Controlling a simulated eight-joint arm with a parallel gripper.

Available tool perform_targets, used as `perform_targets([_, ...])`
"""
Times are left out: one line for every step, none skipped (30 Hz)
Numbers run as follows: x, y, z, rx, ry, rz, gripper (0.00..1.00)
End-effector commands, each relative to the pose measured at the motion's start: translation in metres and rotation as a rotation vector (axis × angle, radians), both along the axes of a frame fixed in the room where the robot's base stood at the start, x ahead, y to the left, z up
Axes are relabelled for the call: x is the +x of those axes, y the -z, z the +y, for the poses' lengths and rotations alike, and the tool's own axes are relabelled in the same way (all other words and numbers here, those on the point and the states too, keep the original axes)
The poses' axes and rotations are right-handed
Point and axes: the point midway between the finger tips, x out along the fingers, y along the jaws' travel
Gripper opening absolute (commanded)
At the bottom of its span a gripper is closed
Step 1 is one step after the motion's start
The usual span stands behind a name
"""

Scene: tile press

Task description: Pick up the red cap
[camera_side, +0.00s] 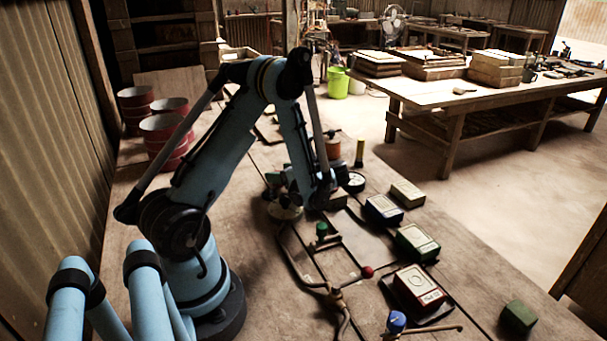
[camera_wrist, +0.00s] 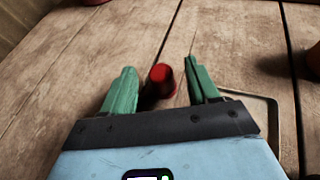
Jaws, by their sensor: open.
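The red cap (camera_wrist: 162,78) stands on the wooden bench in the wrist view, between the two green fingers of my gripper (camera_wrist: 159,70). The fingers are open, one on each side of it. In the side view my gripper (camera_side: 274,186) is low over the bench, partly behind my arm. I cannot make out the red cap there.
A red-knobbed lever (camera_side: 367,272) is in front. Red drums (camera_side: 163,133) stand at the back left. Part of a red object (camera_wrist: 315,58) shows at the wrist view's right edge.

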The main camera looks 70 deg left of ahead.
Motion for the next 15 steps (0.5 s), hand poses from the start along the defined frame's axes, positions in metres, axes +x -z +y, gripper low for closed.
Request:
perform_targets([-0.003, 0.003, 0.007, 0.000, -0.002, 0.000, 0.60])
perform_targets([-0.005, 0.005, 0.011, 0.000, -0.003, 0.000, 0.60])
perform_targets([-0.007, 0.007, 0.015, 0.000, -0.002, 0.000, 0.60])
perform_targets([-0.007, 0.008, 0.017, 0.000, -0.001, 0.000, 0.60])
perform_targets([-0.008, 0.009, 0.019, 0.000, -0.001, 0.000, 0.60])
perform_targets([-0.009, 0.010, 0.021, 0.000, -0.001, 0.000, 0.60])
perform_targets([-0.010, 0.010, 0.022, 0.000, 0.000, 0.000, 0.60])
perform_targets([-0.010, 0.010, 0.023, 0.000, 0.000, 0.000, 0.60])
perform_targets([-0.010, 0.010, 0.023, 0.000, 0.001, 0.000, 0.60])
perform_targets([-0.010, 0.010, 0.024, 0.000, 0.002, 0.000, 0.60])
perform_targets([-0.010, 0.010, 0.023, 0.000, 0.002, 0.000, 0.60])
perform_targets([-0.009, 0.010, 0.023, 0.000, 0.002, 0.000, 0.60])
perform_targets([-0.009, 0.010, 0.023, 0.000, 0.002, 0.000, 0.60])
perform_targets([-0.009, 0.010, 0.023, 0.000, 0.002, 0.000, 0.60])
perform_targets([-0.009, 0.010, 0.023, 0.000, 0.002, 0.000, 0.55])
